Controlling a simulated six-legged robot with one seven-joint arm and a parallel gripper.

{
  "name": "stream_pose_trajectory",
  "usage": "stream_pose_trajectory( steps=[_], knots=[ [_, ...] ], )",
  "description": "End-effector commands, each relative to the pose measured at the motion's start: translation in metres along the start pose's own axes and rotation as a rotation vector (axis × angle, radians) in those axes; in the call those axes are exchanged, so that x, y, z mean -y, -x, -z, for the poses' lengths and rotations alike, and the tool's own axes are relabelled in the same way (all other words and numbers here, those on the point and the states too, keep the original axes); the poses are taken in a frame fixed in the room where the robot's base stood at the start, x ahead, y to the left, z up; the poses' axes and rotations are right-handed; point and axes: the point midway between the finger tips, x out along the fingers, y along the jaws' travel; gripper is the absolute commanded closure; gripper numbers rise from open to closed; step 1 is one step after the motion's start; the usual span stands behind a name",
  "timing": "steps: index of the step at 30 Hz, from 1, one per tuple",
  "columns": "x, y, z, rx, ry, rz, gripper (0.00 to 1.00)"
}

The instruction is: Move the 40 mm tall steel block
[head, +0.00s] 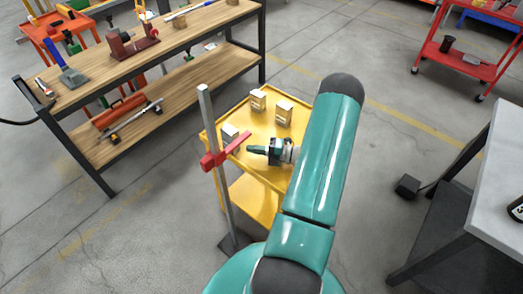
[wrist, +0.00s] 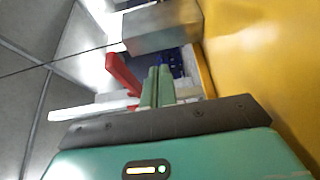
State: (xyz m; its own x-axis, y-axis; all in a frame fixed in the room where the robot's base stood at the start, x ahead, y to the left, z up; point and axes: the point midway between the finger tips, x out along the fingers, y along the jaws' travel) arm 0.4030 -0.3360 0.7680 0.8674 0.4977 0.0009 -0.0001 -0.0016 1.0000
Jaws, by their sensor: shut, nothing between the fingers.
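I cannot tell which is 40 mm tall. My gripper (head: 250,149) is over the cart's front left part, pointing left, near the left block and apart from it. In the wrist view my gripper (wrist: 159,72) has its green fingers together with nothing between them. A grey block (wrist: 162,28) shows beyond the fingertips.
A steel post (head: 215,150) with a red crossbar (head: 226,150) stands at the cart's left edge, close to my gripper. The red bar also shows in the wrist view (wrist: 122,74). A wooden workbench (head: 150,50) is at the left, a red cart (head: 465,60) at the far right.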

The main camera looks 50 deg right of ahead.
Motion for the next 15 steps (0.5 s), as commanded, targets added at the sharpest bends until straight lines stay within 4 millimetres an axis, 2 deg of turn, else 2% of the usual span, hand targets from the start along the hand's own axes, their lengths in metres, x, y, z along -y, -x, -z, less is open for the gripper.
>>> stream_pose_trajectory(
  steps=[1,6,10,15],
  knots=[
    [0.0,-0.011,0.0,-0.003,0.0,0.001,1.0],
    [0.0,-0.036,0.001,-0.004,0.001,0.001,1.0],
    [0.001,-0.045,0.0,-0.002,0.001,0.002,1.0],
    [0.0,-0.048,0.001,-0.003,0.001,0.001,1.0]
  ],
)
